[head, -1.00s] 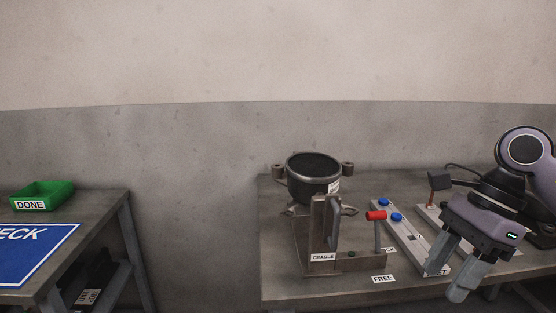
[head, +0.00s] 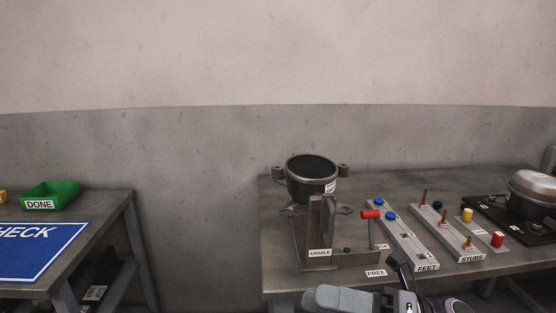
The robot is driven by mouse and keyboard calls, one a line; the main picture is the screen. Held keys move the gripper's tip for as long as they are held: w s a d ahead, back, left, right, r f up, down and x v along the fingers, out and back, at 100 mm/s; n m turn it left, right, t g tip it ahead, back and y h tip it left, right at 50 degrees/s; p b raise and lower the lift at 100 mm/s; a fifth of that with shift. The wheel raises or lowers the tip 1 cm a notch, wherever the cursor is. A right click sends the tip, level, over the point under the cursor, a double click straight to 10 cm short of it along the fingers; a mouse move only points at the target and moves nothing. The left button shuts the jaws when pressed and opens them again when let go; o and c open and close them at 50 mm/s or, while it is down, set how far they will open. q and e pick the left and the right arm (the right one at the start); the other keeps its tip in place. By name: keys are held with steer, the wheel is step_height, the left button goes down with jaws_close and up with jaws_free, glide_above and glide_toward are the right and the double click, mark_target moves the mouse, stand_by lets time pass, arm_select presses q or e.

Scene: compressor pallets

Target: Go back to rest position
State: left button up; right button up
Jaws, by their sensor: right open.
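My right gripper (head: 318,298) is low at the bottom edge of the head view, in front of the right table. Its grey fingers point left, and its body and arm are partly cut off by the frame. It is open and holds nothing that I can see. My left gripper is out of view. The dark compressor pot (head: 312,180) sits upright in the metal cradle (head: 320,225) on the table behind the right gripper.
At left, a table holds a green DONE bin (head: 50,195) and a blue mat (head: 40,250). A gap separates the tables.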

steer(key=w+d+f+m+t+h+p, duration=0.1)
steer(key=d+f+m+t+h, duration=0.5)
steer(key=m, duration=0.9)
steer(key=w+d+f+m+t+h+p, duration=0.1)
steer(key=d+f+m+t+h, duration=0.2)
steer(key=f+m+t+h, duration=0.95)
steer(key=s+d+f+m+g, duration=0.4)
steer(key=s+f+m+g, duration=0.5)
steer(key=s+f+m, duration=0.3)
steer(key=shift+s+d+f, duration=0.2)
steer(key=shift+s+f, duration=0.3)
steer(key=shift+s, duration=0.35)
steer(key=shift+m, duration=0.25)
